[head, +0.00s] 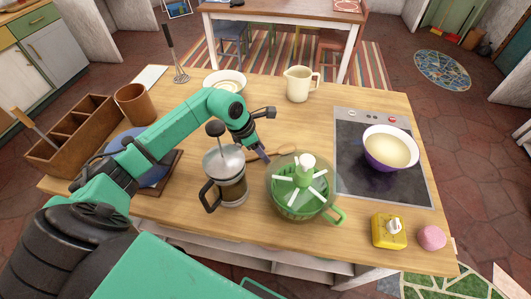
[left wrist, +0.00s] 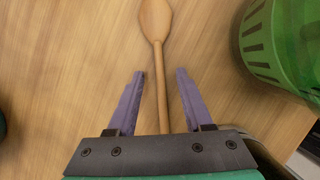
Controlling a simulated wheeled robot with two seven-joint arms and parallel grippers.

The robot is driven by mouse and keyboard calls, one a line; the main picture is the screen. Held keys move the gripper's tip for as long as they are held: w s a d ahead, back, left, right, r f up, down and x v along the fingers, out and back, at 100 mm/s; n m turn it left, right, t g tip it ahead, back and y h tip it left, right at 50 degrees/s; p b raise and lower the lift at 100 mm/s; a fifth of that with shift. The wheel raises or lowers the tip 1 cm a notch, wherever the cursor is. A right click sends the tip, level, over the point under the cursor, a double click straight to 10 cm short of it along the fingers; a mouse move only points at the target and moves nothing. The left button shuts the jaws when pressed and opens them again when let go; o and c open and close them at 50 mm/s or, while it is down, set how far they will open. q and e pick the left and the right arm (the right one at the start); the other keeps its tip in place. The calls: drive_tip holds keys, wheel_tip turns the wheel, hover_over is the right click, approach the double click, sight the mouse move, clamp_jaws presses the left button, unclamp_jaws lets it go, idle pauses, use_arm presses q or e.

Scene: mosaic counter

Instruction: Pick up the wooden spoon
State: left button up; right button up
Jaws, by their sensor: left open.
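The wooden spoon (head: 287,149) lies flat on the wooden counter, between the French press and the green salad spinner. In the left wrist view the spoon (left wrist: 155,20) has its bowl at the top, and its handle runs down between my fingers. My left gripper (head: 263,155) is open over the handle end. In the left wrist view its two purple fingertips (left wrist: 160,74) stand one on each side of the handle, with a gap on both sides. The lower handle end is hidden behind the gripper body. My right gripper is not in view.
The French press (head: 228,185) stands close to the gripper on the near side. The salad spinner (head: 300,190) stands right of it. A cooktop (head: 350,180) holds a purple bowl (head: 389,150). A cream jug (head: 299,84) stands behind. Free counter lies beyond the spoon.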

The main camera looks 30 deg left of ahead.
use_arm(q)
drive_tip(key=shift+f, duration=0.1)
clamp_jaws()
idle(0.3)
